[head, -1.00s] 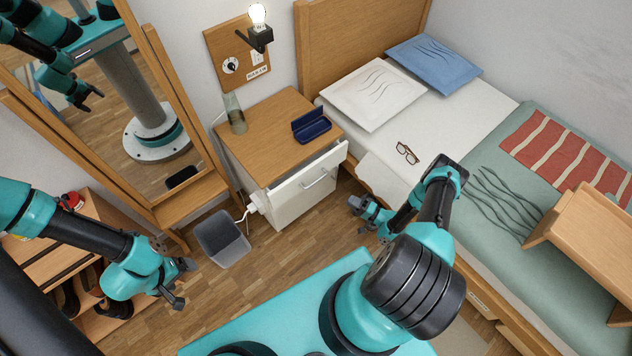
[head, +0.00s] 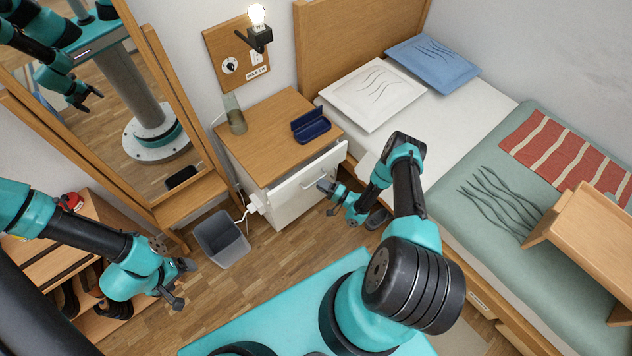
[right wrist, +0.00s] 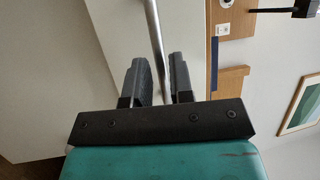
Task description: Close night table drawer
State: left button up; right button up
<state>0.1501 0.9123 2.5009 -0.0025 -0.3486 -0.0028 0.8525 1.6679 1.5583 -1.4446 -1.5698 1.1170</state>
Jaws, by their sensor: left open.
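The night table (head: 262,130) has a wooden top and a white drawer (head: 325,168) that stands partly open. The bar handle (right wrist: 152,28) on the drawer front runs between the two fingers of my right gripper (right wrist: 160,80) in the right wrist view. These fingers are apart, with a gap visible beside the bar. In the head view my right gripper (head: 328,191) is at the drawer front, and it covers part of the handle. My left gripper (head: 181,283) is open and empty, low at the left, away from the night table.
A blue case (head: 311,127) and a glass (head: 235,115) stand on the night table. A grey bin (head: 221,238) is on the floor to its left. The bed (head: 460,105) is close on the right.

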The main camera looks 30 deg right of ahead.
aim_at(316, 181)
jog(key=shift+x, duration=1.5)
grip_shut()
